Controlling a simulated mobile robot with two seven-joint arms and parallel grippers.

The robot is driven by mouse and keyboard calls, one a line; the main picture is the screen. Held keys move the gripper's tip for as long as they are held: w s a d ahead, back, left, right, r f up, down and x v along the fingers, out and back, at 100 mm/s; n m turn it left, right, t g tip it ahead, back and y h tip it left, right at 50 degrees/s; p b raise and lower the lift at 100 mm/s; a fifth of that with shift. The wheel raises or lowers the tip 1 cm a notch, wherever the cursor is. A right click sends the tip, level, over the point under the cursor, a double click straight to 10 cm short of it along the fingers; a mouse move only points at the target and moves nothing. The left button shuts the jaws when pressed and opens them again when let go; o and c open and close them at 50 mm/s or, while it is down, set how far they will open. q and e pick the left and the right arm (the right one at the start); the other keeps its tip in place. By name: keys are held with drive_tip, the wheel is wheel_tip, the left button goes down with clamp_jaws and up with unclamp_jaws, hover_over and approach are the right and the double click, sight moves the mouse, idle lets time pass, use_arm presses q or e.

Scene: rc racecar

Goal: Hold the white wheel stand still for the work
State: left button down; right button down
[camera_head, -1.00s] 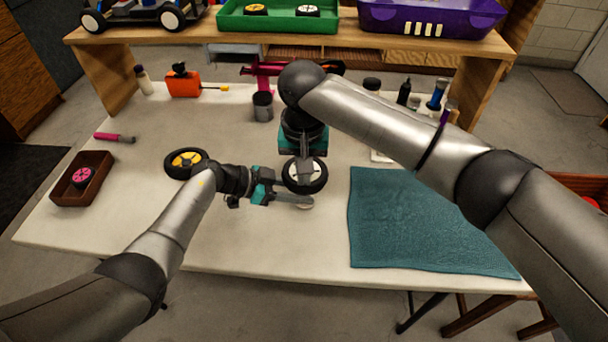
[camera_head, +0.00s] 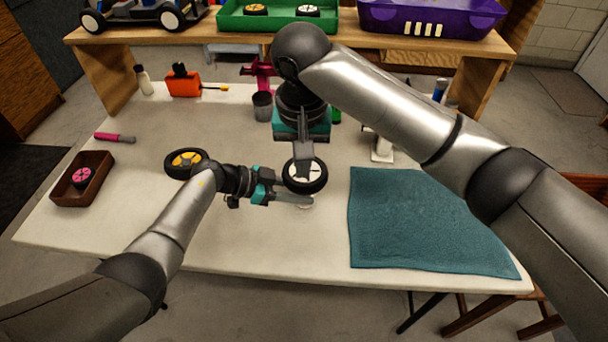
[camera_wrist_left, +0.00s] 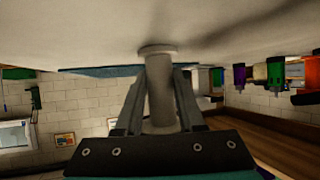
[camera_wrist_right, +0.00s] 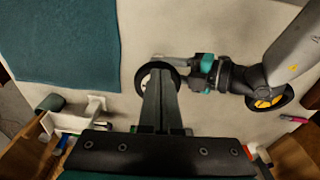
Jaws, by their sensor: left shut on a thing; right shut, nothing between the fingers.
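The wheel with a white hub (camera_head: 305,174) stands at the middle of the table, and its black tyre shows in the right wrist view (camera_wrist_right: 143,80). The white wheel stand's foot (camera_head: 306,206) shows just below it. In the left wrist view the stand's pale post (camera_wrist_left: 161,95) is between the fingers of my left gripper (camera_wrist_left: 160,100), which is shut on it. My right gripper (camera_head: 304,172) is shut and empty, its tips over the hub from above. I cannot tell whether they touch; the fingers hide part of the wheel.
A yellow-hubbed wheel (camera_head: 186,163) lies near my left arm. A brown tray (camera_head: 82,179) with a pink part is at left. A teal cloth (camera_head: 425,222) covers the right front. An orange can (camera_head: 184,84) and a grey cup (camera_head: 262,106) stand behind; a shelf (camera_head: 230,40) spans the back.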

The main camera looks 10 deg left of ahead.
wheel_tip(320, 180, up, 7)
drive_tip(key=shift+s, duration=0.3)
drive_tip(key=shift+f, duration=0.15)
use_arm(q)
drive_tip(key=shift+c, duration=2.2)
unclamp_jaws()
drive_tip(key=v, duration=1.2)
